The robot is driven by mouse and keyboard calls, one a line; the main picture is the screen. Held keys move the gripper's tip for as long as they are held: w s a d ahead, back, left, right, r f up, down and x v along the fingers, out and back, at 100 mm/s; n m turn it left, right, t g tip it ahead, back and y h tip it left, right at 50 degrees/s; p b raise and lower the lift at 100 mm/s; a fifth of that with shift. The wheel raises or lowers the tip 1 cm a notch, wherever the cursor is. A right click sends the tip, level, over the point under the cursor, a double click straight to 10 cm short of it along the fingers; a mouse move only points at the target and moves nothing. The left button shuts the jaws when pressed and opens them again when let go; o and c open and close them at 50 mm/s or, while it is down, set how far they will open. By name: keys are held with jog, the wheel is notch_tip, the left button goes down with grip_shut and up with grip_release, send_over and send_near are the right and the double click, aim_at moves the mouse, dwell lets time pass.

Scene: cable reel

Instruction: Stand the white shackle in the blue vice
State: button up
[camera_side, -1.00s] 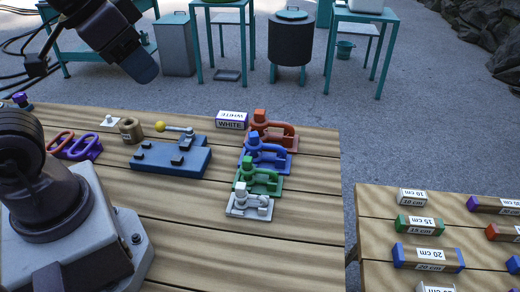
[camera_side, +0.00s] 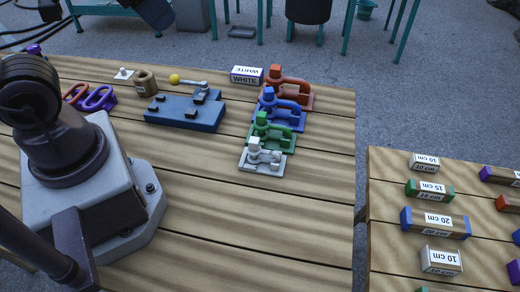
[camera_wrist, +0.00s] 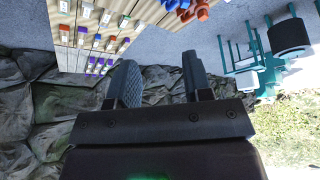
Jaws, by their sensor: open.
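The white shackle (camera_side: 262,158) lies on its own pale base at the near end of a row of similar coloured pieces. The blue vice (camera_side: 186,112) appears to be the flat blue block left of that row, with dark raised pieces and a lever ending in a yellow knob. My gripper (camera_wrist: 158,62) is open and empty in the wrist view, its two dark fingers well apart. The white shackle cannot be made out in the wrist view.
Green (camera_side: 270,133), blue (camera_side: 283,113) and red (camera_side: 292,92) pieces stand close behind the white one. A box marked WHITE (camera_side: 246,76), a brown ring (camera_side: 146,83) and purple and orange loops (camera_side: 92,97) are nearby. The front planks are clear. A second table (camera_side: 385,225) holds labelled blocks.

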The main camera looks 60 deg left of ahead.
jog(key=shift+c, duration=0.3)
jog(key=shift+c, duration=1.3)
jog(key=m+g, duration=0.6)
jog(key=m, duration=0.3)
send_over(268, 151)
notch_tip(268, 151, down, 24)
jog(key=shift+r, duration=0.1)
jog(key=shift+w, duration=0.1)
jog(key=shift+f, duration=4)
jog(key=shift+c, duration=0.3)
